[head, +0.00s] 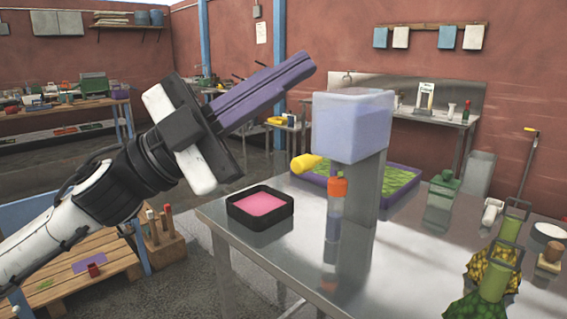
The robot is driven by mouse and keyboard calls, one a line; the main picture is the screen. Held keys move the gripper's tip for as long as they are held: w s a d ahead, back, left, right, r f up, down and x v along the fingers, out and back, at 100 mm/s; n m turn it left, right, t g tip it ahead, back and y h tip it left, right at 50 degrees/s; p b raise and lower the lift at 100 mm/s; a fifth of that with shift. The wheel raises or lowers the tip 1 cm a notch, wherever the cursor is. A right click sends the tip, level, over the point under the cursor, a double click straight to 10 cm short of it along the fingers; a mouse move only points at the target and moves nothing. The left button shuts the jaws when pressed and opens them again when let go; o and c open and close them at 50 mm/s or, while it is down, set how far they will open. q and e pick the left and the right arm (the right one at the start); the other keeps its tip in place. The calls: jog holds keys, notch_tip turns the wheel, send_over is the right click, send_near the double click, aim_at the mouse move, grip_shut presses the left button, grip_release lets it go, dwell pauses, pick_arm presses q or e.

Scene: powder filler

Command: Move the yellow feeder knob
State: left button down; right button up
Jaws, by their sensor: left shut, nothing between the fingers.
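The powder filler stands on the steel table, with a pale translucent hopper (352,125) on a grey metal column (364,190). The yellow feeder knob (306,163) sticks out to the left, just below the hopper. A bottle with an orange top (337,212) stands under it, in front of the column. My left gripper (304,66) is shut and empty, raised to the upper left of the hopper. Its purple fingers point up and right, apart from the knob. My right gripper is not in view.
A black tray with pink contents (260,207) sits near the table's left edge. A purple-rimmed tray of green stuff (313,182) lies behind the filler. The steel table (290,247) is bare in front.

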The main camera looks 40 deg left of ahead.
pick_arm(q)
jog(key=s+d+r+m+g+h, duration=0.1)
jog(key=s+d+m+g+h, duration=0.4)
jog(key=m, duration=0.4)
jog(key=m+g+y+b, duration=0.1)
jog(key=m+y, duration=0.8)
jog(key=y, duration=1)
send_near(295, 165)
jog(key=p+x, duration=0.4)
jog(key=p, duration=0.1)
jog(key=shift+w+f+p, duration=0.15)
jog(key=shift+f+p, duration=0.05)
jog(key=shift+p, duration=0.1)
jog(key=shift+p+x, duration=0.3)
jog(key=shift+x, duration=0.5)
jog(key=shift+r, duration=0.15)
